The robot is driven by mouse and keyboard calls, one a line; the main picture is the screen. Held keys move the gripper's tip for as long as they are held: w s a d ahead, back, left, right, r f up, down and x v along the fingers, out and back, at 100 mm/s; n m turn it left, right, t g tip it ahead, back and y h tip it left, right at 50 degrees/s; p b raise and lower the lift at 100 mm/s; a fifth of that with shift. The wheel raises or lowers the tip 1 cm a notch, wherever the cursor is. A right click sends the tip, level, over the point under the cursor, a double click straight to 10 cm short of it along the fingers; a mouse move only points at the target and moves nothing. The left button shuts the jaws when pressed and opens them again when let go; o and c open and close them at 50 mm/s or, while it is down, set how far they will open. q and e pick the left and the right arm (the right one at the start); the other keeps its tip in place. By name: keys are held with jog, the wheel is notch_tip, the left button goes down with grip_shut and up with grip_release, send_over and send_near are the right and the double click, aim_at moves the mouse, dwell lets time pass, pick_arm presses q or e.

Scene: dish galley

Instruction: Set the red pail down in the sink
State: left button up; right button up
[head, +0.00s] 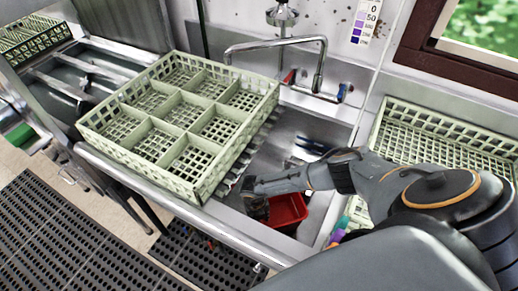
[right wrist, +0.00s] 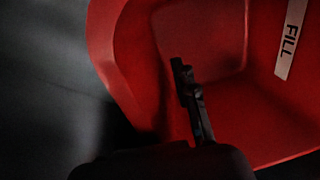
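The red pail (head: 288,211) is inside the sink basin (head: 262,165), near its front wall. My right gripper (head: 258,207) is at the pail's left side, and its arm comes in from the right. The right wrist view shows the pail's inside (right wrist: 230,95) up close, with a white strip marked FILL (right wrist: 290,38). A dark finger of my right gripper (right wrist: 191,88) shows against the red inside. Its grip on the pail's rim is hidden, and I cannot tell whether the pail touches the basin floor. My left gripper is not in view.
A large pale green dish rack (head: 135,125) covers the sink's left part. Another rack (head: 445,135) stands on the right counter. A faucet (head: 322,62) rises behind the basin. Blue-handled items (head: 313,146) lie behind the pail, and colourful bottles (head: 336,236) stand to its right.

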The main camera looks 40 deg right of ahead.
notch_tip(320, 180, up, 12)
jog(key=a, duration=0.1)
jog(key=shift+w+b, duration=0.25)
jog(key=shift+b, duration=0.05)
